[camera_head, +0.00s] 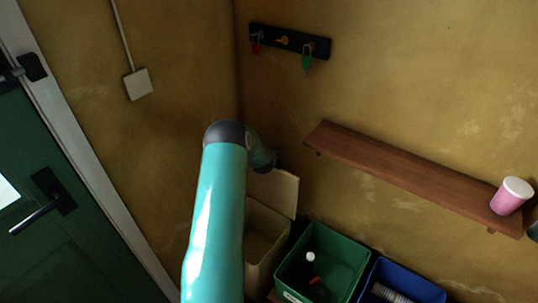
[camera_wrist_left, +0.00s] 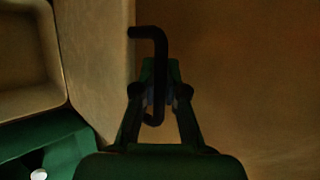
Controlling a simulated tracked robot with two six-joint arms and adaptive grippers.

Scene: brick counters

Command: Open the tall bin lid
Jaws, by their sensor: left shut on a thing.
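The tall beige bin (camera_head: 264,235) stands in the corner by the wall, partly hidden behind my left arm. Its lid (camera_head: 275,192) is raised and stands steeply up at the back, so the bin's mouth is open. The lid (camera_wrist_left: 100,60) also shows in the left wrist view, with the open bin (camera_wrist_left: 52,50) to its left. A black hooked handle (camera_wrist_left: 150,33) sticks out from the lid's edge. My left gripper (camera_wrist_left: 159,92) is shut on this handle. In the head view the gripper is mostly hidden behind my arm. My right gripper is in neither view.
A green bin (camera_head: 345,245) with a bottle inside and a blue bin (camera_head: 425,288) stand right of the tall bin. A wooden shelf (camera_head: 410,178) with a pink cup (camera_head: 510,196) hangs above them. A key rack (camera_head: 290,40) is higher up. A green door (camera_head: 80,245) is at left.

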